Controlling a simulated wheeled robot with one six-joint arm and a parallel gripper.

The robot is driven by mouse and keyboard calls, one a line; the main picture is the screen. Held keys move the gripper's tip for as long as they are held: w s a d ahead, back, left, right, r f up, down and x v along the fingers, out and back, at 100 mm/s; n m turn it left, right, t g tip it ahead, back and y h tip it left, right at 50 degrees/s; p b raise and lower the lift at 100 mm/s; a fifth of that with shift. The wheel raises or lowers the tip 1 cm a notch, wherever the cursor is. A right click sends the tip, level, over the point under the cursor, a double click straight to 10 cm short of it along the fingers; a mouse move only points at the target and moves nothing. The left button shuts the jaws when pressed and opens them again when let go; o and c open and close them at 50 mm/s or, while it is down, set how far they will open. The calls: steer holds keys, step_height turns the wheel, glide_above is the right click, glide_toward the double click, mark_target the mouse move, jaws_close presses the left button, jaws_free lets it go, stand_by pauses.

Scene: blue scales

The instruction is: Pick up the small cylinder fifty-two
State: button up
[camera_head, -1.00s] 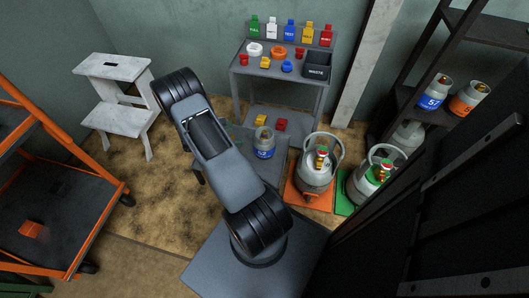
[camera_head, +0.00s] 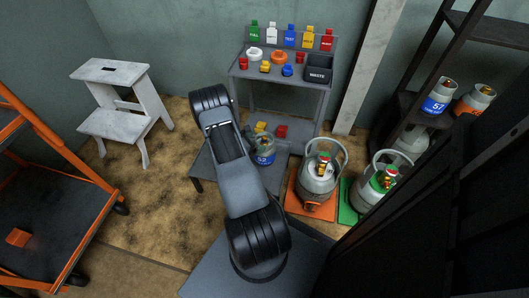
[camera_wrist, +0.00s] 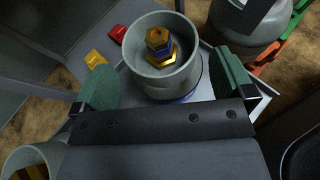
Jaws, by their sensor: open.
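The small cylinder fifty-two (camera_head: 263,157) is grey with a blue band marked 52. It stands upright on a low grey platform (camera_head: 213,168), partly hidden by my arm. In the wrist view the small cylinder (camera_wrist: 151,84) has an open collar around a brass valve with a blue ring. My gripper (camera_wrist: 166,82) is open, with one green-padded finger on each side of it. I cannot tell whether either pad touches it. In the head view my gripper is hidden behind my arm.
Larger cylinders stand on an orange scale (camera_head: 302,202) and a green scale (camera_head: 347,208) to the right. Another cylinder (camera_wrist: 28,160) shows at the wrist view's lower left. A workbench (camera_head: 285,82) stands behind, a step stool (camera_head: 112,122) left, and a shelf (camera_head: 412,100) right.

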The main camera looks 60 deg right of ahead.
mark_target(262, 140)
steer(key=shift+b+x, duration=0.6)
steer(key=shift+x, duration=1.4)
steer(key=shift+w, duration=0.1)
steer(key=c, duration=1.5)
